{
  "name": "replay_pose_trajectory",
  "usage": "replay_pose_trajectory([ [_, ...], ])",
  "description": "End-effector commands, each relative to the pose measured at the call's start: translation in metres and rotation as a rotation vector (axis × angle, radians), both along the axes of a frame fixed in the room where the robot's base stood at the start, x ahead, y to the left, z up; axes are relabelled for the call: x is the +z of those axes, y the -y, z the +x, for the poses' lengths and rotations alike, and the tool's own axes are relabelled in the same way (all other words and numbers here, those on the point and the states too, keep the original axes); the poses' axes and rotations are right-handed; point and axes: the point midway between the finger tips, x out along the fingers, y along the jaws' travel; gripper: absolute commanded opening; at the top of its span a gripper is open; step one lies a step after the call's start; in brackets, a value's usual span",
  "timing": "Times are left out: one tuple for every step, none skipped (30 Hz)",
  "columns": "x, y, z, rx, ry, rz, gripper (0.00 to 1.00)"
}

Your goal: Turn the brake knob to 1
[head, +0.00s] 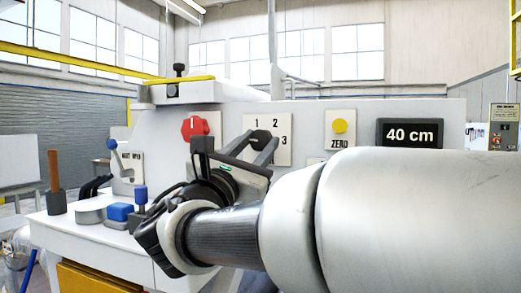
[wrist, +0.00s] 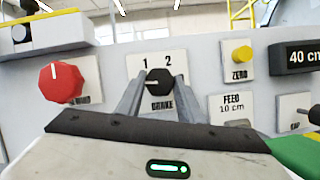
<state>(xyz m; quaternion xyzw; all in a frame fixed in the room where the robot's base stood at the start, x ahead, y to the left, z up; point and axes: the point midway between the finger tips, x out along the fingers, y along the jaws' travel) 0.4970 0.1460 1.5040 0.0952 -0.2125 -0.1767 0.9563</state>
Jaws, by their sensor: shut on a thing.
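The brake knob (wrist: 159,82) is a small black knob on a white plate on the machine's front panel; it also shows in the head view (head: 260,136). In the wrist view, 1 and 2 are printed above it and the BRAKE label below is partly covered by a finger. The 3 shows to its right in the head view. My gripper (wrist: 158,88) is shut on the knob, one finger at its left side and one at its right. I cannot clearly tell which number the knob's pointer faces.
A red knob (wrist: 62,83) sits left of the brake plate. A yellow ZERO button (wrist: 242,53), a FEED plate (wrist: 234,108) and a 40 cm display (head: 409,134) are to the right. A wooden-handled tool (head: 55,182) and a blue block (head: 120,212) stand on the ledge at left.

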Motion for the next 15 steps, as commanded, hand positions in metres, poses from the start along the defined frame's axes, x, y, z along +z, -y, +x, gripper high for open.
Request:
replay_pose_trajectory([
  [-0.0031, -0.0005, 0.0005, 0.001, 0.013, 0.030, 0.12],
  [-0.0035, -0.0003, 0.0006, 0.000, 0.021, 0.051, 0.12],
  [-0.0037, -0.0006, 0.0007, 0.001, 0.032, 0.080, 0.12],
  [-0.0036, -0.0009, 0.0008, 0.001, 0.041, 0.102, 0.12],
  [-0.0040, -0.0009, 0.0010, 0.000, 0.049, 0.128, 0.12],
  [-0.0040, -0.0011, 0.0012, 0.000, 0.061, 0.160, 0.12],
  [-0.0035, -0.0015, 0.0011, 0.001, 0.071, 0.187, 0.12],
  [-0.0034, -0.0018, 0.0011, 0.002, 0.080, 0.214, 0.12],
  [-0.0027, -0.0018, 0.0011, 0.001, 0.094, 0.250, 0.12],
  [-0.0027, -0.0019, 0.0013, 0.001, 0.104, 0.277, 0.12],
  [-0.0026, -0.0021, 0.0016, 0.001, 0.113, 0.304, 0.12],
  [-0.0020, -0.0024, 0.0016, 0.001, 0.126, 0.340, 0.12],
  [-0.0014, -0.0024, 0.0015, 0.001, 0.136, 0.366, 0.12],
  [-0.0012, -0.0024, 0.0015, 0.001, 0.145, 0.394, 0.12],
  [-0.0009, -0.0026, 0.0018, 0.001, 0.157, 0.429, 0.12],
])
